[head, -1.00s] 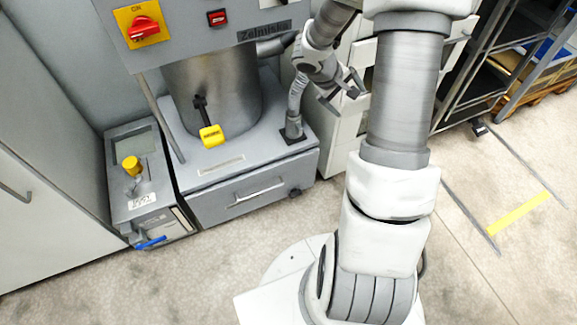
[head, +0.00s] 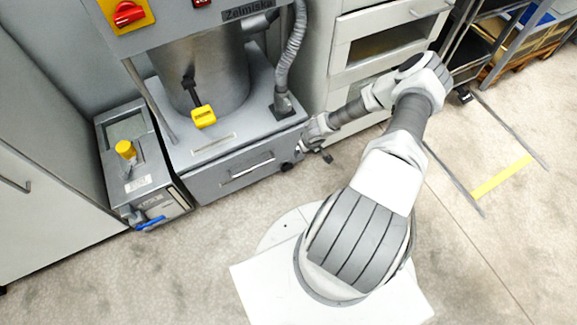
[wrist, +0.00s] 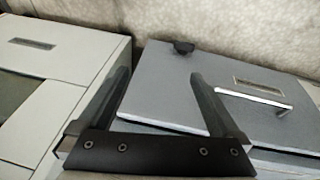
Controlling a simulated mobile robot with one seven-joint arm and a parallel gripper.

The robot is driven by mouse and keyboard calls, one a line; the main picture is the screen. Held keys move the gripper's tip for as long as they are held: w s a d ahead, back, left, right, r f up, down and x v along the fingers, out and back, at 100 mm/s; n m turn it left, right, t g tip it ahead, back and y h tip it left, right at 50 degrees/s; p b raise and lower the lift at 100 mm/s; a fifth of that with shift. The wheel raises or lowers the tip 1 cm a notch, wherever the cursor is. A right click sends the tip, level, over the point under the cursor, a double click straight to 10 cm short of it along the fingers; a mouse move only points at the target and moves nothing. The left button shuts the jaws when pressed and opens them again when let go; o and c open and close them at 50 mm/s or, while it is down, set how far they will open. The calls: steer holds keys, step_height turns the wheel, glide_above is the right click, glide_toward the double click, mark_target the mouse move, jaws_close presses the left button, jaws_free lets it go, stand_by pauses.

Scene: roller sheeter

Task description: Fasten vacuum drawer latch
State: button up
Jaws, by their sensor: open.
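The vacuum drawer (head: 232,176) is the grey front with a bar handle (head: 246,170) low on the machine, and it looks pushed in. The drawer also shows in the wrist view (wrist: 175,85), with its handle (wrist: 253,97). The latch looks to be the small black knob (head: 287,166) at the drawer's right edge; it also shows in the wrist view (wrist: 183,47). Whether it is fastened I cannot tell. My gripper (wrist: 160,74) is open and empty. In the head view my gripper (head: 324,154) is just right of the knob, apparently apart from it.
A grey hose (head: 284,70) drops to the machine base above the latch. A white cabinet (head: 345,75) stands close behind my arm. A small unit with a yellow knob (head: 126,150) and blue lever (head: 151,222) is at the left. The floor (head: 160,270) in front is clear.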

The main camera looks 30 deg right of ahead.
steer(key=a+f+m+y, duration=0.1)
steer(key=a+f, duration=0.3)
steer(key=t+b, duration=0.1)
steer(key=b, duration=0.6)
glide_toward(288, 167)
steer(key=x, duration=0.7)
steer(key=shift+w+f, duration=0.15)
steer(key=shift+f, duration=0.25)
steer(key=c, duration=1.4)
steer(key=shift+a, duration=0.1)
